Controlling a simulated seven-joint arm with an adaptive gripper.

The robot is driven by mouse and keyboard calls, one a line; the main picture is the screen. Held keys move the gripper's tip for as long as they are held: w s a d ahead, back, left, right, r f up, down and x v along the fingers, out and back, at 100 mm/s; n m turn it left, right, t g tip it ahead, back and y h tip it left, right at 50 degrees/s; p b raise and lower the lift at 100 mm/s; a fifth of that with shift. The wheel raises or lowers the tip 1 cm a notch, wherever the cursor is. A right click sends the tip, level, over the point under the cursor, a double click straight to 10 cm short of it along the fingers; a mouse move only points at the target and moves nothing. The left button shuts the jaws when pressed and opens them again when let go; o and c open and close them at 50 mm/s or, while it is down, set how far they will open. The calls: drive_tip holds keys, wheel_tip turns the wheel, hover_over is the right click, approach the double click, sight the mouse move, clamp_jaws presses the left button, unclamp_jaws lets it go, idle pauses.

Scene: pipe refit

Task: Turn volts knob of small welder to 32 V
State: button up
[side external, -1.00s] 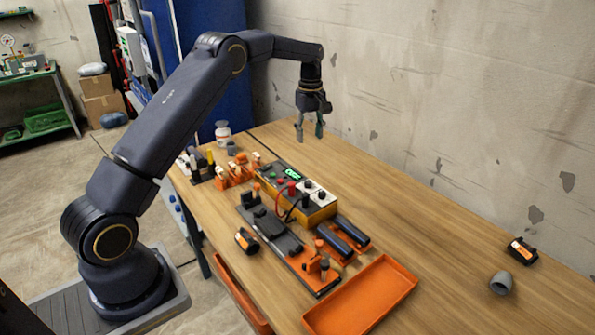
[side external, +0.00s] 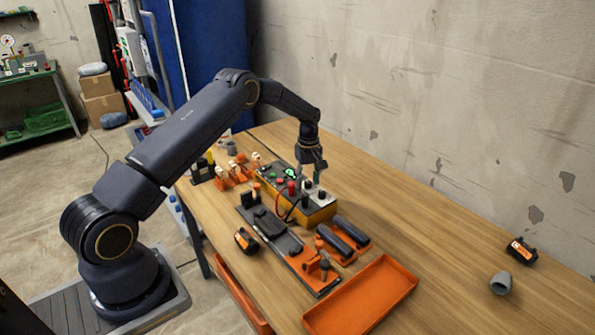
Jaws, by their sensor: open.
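The small welder (side external: 318,216) is a yellow box with a dark and pale top panel, standing on the wooden table. A green display shows on its panel, partly hidden by my gripper.
A dark and orange clamp fixture (side external: 272,232) lies in front of the welder, with cables arching near it. Dark-handled tools (side external: 345,235) lie to the right. An orange tray (side external: 362,296) is at the front.

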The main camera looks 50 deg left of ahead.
clamp_jaws()
idle(0.5)
drive_tip(key=shift+m, duration=0.3)
drive_tip(key=m, duration=0.3)
drive_tip(key=shift+m, duration=0.3)
drive_tip(key=m, duration=0.4)
drive_tip(key=shift+m, duration=0.3)
drive_tip(key=m, duration=0.4)
drive_tip(key=shift+d, duration=0.1)
drive_tip(key=shift+m, duration=2.5)
